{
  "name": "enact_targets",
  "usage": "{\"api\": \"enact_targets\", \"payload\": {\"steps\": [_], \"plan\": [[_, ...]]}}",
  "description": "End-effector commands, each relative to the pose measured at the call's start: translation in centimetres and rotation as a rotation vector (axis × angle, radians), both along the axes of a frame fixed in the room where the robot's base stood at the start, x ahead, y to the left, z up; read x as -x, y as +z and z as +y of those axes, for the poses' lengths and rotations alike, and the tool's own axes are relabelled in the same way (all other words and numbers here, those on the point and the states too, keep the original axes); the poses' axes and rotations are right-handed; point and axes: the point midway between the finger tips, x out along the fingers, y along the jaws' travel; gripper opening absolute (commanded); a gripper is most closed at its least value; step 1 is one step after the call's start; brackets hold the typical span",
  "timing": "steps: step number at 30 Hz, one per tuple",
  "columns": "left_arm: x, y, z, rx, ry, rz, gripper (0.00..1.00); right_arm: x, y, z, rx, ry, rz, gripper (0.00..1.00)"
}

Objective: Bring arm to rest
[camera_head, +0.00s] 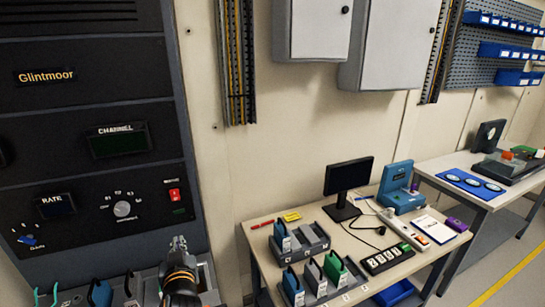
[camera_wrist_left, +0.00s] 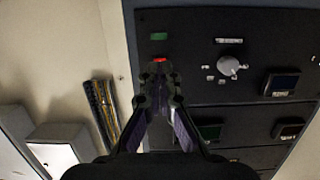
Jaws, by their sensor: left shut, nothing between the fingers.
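My left arm comes up from the bottom of the head view. Its left gripper (camera_head: 179,243) is shut and empty, in front of the lower part of the black rack (camera_head: 95,170). In the left wrist view the closed fingertips (camera_wrist_left: 157,72) point at the rack panel, with the red switch (camera_wrist_left: 159,60) just beyond them. I cannot tell the exact gap to the panel. In the head view the red switch (camera_head: 174,195) shows above the gripper, apart from it. My right gripper is not in view.
A shelf with tools (camera_head: 100,293) lies below the rack, beside my arm. A wooden table (camera_head: 270,240) to the right holds grey holders (camera_head: 315,243), a monitor (camera_head: 348,178) and a power strip (camera_head: 387,258). Grey wall cabinets (camera_head: 395,40) hang above. A second bench (camera_head: 440,170) stands at far right.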

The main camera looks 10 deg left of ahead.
Motion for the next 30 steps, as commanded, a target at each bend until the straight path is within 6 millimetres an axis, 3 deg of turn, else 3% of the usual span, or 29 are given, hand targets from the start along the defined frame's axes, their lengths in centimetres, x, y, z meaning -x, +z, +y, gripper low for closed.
{"api": "enact_targets", "payload": {"steps": [6,9,17,18,26,30], "plan": [[7.0,-10.3,-1.6,0.090,-0.111,0.462,0.00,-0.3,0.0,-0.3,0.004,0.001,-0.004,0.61],[10.7,-13.5,-3.1,0.119,-0.200,0.653,0.00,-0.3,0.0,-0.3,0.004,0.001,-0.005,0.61],[20.0,-18.2,-7.2,0.169,-0.463,1.050,0.00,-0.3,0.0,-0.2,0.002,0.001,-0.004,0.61],[20.5,-19.3,-7.4,0.175,-0.486,1.083,0.00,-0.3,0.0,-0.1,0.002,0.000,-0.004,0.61],[19.0,-30.2,-6.2,0.196,-0.461,1.113,0.00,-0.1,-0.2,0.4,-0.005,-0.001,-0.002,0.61],[19.8,-37.5,-5.5,0.209,-0.451,1.138,0.00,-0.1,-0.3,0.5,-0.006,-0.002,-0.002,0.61]]}}
